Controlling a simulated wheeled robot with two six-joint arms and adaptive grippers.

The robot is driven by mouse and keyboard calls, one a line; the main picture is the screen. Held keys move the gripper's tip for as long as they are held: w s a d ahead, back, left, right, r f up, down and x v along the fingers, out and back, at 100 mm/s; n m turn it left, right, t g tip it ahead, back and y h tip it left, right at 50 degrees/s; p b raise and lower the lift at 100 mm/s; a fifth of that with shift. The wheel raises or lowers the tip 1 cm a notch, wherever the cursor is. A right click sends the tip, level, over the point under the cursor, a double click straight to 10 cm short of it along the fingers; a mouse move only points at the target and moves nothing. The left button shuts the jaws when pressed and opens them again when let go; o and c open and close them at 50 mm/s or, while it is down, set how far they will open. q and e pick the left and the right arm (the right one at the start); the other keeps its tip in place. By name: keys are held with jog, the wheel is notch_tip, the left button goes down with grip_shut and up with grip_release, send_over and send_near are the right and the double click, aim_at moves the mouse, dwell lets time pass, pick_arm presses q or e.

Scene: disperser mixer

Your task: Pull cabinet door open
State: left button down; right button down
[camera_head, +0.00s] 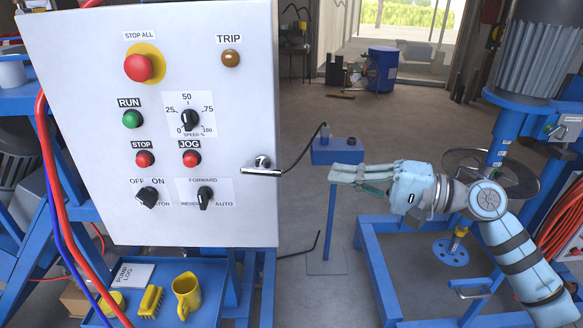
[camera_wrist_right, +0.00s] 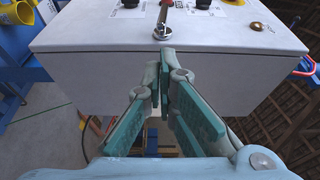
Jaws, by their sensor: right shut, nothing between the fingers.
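The cabinet door (camera_head: 90,75) is the white front panel with buttons and knobs, and it looks shut. Its silver lever handle (camera_head: 262,167) sits at the right edge and lies horizontal, pointing left. My right gripper (camera_head: 333,175) is shut and empty, to the right of the handle and apart from it in the head view. In the right wrist view, my right gripper (camera_wrist_right: 168,55) points at the cabinet's side wall (camera_wrist_right: 100,75), with the handle (camera_wrist_right: 163,22) just beyond the fingertips. Whether the fingertips touch the cabinet is unclear. My left gripper is not in view.
A blue box on a post (camera_head: 335,151) stands behind my right gripper. Red hoses (camera_head: 62,200) hang at the left. Floor behind the gripper is mostly open.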

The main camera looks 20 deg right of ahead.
jog(key=p+x, duration=0.3)
jog(key=x, duration=0.6)
jog(key=shift+w, duration=0.45)
jog(key=shift+w+f, duration=0.1)
